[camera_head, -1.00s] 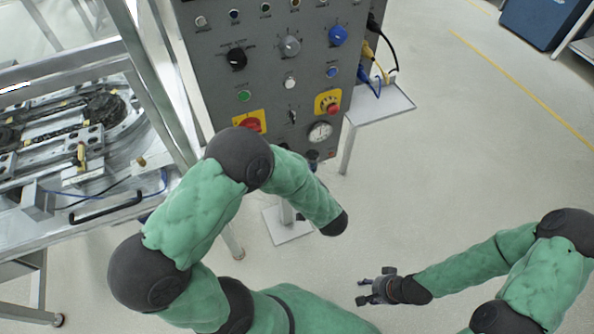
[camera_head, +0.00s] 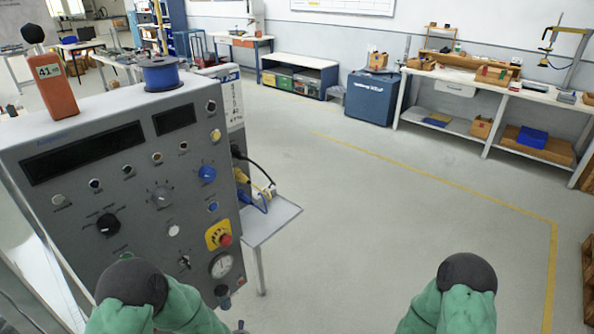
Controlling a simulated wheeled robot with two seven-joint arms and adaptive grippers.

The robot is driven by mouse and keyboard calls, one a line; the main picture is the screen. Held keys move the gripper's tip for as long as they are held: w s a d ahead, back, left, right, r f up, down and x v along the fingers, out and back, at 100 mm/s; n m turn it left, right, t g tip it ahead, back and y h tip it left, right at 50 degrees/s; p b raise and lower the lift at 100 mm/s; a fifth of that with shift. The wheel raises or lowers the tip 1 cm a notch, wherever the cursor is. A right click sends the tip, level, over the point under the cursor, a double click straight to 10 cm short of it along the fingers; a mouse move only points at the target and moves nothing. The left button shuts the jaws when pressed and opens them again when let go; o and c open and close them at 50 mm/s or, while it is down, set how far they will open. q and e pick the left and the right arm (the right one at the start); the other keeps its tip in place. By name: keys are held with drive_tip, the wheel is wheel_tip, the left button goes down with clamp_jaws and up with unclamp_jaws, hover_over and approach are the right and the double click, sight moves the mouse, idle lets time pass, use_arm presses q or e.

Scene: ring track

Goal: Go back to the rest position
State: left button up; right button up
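Both of my green arms with dark joints show only at the bottom edge of the head view, one at the lower left and one at the lower right. Neither gripper is in the picture. The grey control panel (camera_head: 140,215) stands upright at the left, close to my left arm. It carries a red emergency button (camera_head: 225,240), a round gauge (camera_head: 222,266) and a blue knob (camera_head: 207,174). My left arm covers part of the panel's lower edge.
A small white side shelf (camera_head: 272,218) juts from the panel's right side. A blue spool (camera_head: 161,75) and an orange device (camera_head: 57,92) sit on top. Open floor (camera_head: 370,215) lies to the right. A workbench (camera_head: 492,85) and blue cabinet (camera_head: 371,97) stand at the back.

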use_arm(q)
drive_tip(key=s+d+f+m+g+h, duration=0.1)
drive_tip(key=s+d+f+g+h, duration=0.2)
drive_tip(key=s, duration=0.5)
drive_tip(key=s+d+f+m+g+h, duration=0.2)
drive_tip(key=s+d+f+g+h, duration=0.1)
drive_tip(key=s, duration=0.6)
wheel_tip(320, 180, down, 3)
drive_tip(key=shift+s+d+g+h, duration=0.3)
drive_tip(key=shift+d+g, duration=0.4)
drive_tip(key=shift+d, duration=0.25)
drive_tip(key=shift+a, duration=0.1)
idle(1.2)
